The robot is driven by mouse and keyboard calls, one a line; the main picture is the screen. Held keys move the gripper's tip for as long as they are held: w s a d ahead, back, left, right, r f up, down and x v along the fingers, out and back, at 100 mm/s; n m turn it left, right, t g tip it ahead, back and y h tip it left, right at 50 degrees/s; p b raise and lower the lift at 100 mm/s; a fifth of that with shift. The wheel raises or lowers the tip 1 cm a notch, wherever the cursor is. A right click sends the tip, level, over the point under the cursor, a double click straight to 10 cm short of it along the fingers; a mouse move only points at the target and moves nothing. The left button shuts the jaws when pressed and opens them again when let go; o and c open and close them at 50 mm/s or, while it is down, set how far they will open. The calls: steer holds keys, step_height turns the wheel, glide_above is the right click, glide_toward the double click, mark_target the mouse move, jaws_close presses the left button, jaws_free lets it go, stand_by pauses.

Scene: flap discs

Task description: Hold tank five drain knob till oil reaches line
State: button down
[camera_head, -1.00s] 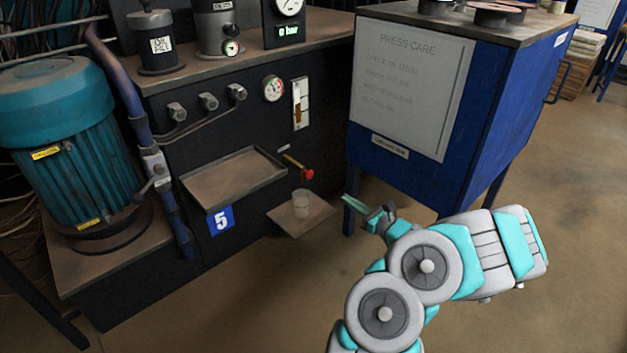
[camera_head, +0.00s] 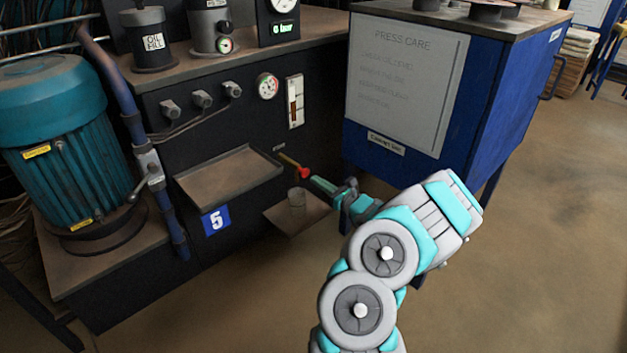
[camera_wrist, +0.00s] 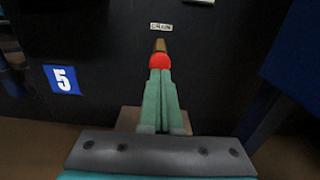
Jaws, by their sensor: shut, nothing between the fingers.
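The red drain knob (camera_head: 304,173) sits on the end of a brass stem on the front of the black tank, and the number 5 plate (camera_head: 216,221) is to its lower left. My gripper (camera_head: 316,181) is shut and empty, with its tips right at the knob. In the wrist view the red knob (camera_wrist: 159,62) shows just beyond the closed fingertips (camera_wrist: 159,72), under a drain label (camera_wrist: 161,27). I cannot tell whether the tips touch it. The sight gauge (camera_head: 294,101) on the tank front shows a brown column; its line is too small to read.
A clear cup (camera_head: 296,198) stands on a small shelf (camera_head: 283,221) below the knob. A wider tray (camera_head: 228,176) juts out to the left. The blue cabinet (camera_head: 480,120) stands close on the right. Open floor lies in front.

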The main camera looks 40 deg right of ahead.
mark_target(303, 171)
steer(key=shift+w+a, duration=0.1)
steer(key=shift+w, duration=1.2)
